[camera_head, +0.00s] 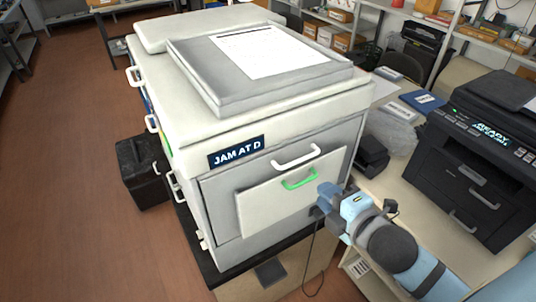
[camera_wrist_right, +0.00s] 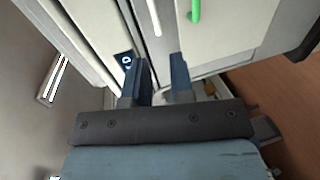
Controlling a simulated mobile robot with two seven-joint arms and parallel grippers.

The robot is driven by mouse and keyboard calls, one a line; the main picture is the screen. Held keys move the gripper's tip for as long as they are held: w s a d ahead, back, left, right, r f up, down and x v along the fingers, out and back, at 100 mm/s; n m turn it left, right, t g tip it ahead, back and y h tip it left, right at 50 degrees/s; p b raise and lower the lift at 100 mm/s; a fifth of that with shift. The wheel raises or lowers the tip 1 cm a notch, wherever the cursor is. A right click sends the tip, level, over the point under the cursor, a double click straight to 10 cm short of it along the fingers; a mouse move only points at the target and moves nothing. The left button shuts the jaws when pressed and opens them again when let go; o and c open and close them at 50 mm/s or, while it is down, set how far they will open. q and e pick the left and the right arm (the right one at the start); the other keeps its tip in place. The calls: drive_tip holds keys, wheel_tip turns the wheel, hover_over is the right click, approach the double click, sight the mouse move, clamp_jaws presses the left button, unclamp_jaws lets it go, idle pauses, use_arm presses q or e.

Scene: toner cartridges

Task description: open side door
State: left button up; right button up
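A large white copier (camera_head: 150,60) stands in the middle of the head view, with a "JAM AT D" label (camera_head: 237,151) on its near side. That side has a grey door face (camera_head: 218,190) with a white handle (camera_head: 295,157). Below it is a pale panel (camera_head: 265,212) with a green handle (camera_head: 299,179). My right gripper (camera_head: 326,196) is just right of the green handle, apart from it. In the right wrist view my right gripper (camera_wrist_right: 161,75) has its fingers apart with nothing between. The white handle (camera_wrist_right: 153,17) and green handle (camera_wrist_right: 194,11) lie beyond the fingertips. My left gripper is not in view.
A black printer (camera_head: 480,150) reading "READY" stands on the bench at right. A black box (camera_head: 142,172) sits on the floor left of the copier. Shelves with boxes line the back. The brown floor (camera_head: 70,200) at left is clear.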

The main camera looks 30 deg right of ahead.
sight(291, 164)
drive_tip(key=x, duration=0.4)
drive_tip(key=b+x, duration=0.1)
drive_tip(key=x, duration=0.3)
drive_tip(key=r+x, duration=0.1)
drive_tip(key=x, duration=0.3)
drive_tip(key=shift+w+d, duration=0.15)
drive_tip(key=shift+w, duration=0.05)
drive_tip(key=shift+w+f, duration=0.25)
drive_tip(key=shift+w, duration=0.3)
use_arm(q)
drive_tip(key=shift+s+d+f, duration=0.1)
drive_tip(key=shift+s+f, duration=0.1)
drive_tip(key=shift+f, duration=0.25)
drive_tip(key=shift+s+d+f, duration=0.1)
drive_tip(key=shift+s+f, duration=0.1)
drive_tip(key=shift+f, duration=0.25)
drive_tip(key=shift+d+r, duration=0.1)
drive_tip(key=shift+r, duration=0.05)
use_arm(e)
clamp_jaws()
